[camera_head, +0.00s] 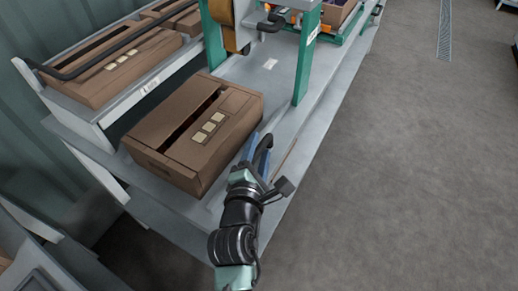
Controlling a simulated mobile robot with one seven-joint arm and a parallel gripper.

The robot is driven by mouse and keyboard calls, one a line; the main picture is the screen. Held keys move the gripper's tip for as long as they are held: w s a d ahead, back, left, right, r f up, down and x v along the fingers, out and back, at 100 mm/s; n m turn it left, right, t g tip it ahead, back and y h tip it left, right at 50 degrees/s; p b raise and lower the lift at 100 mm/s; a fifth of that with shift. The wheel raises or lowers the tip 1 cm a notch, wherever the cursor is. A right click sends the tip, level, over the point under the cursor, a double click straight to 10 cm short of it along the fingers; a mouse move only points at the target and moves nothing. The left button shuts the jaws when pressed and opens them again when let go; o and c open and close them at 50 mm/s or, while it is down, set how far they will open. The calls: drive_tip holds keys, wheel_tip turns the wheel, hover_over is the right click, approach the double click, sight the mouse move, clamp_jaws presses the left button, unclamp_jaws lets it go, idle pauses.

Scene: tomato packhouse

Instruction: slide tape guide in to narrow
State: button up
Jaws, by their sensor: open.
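I cannot pick out the tape guide for certain. A taping machine with green posts (307,60) stands at the top of the picture, with a brown tape roll (236,22) and a black handle-like part (271,22) beside it. My gripper (260,148) is open, with blue fingers, low beside the right side of a brown carton (185,150). A dark curved piece shows at the fingers; I cannot tell whether it is a guide handle or whether they touch it. The carton's top has an open slot and pale labels.
The carton sits on a grey bench (330,105) that runs up to the machine. More cartons (112,75) lie on a sloped rack at left, under a black rail (85,68). Open grey floor (410,170) is at right.

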clamp_jaws()
idle(0.3)
idle(1.2)
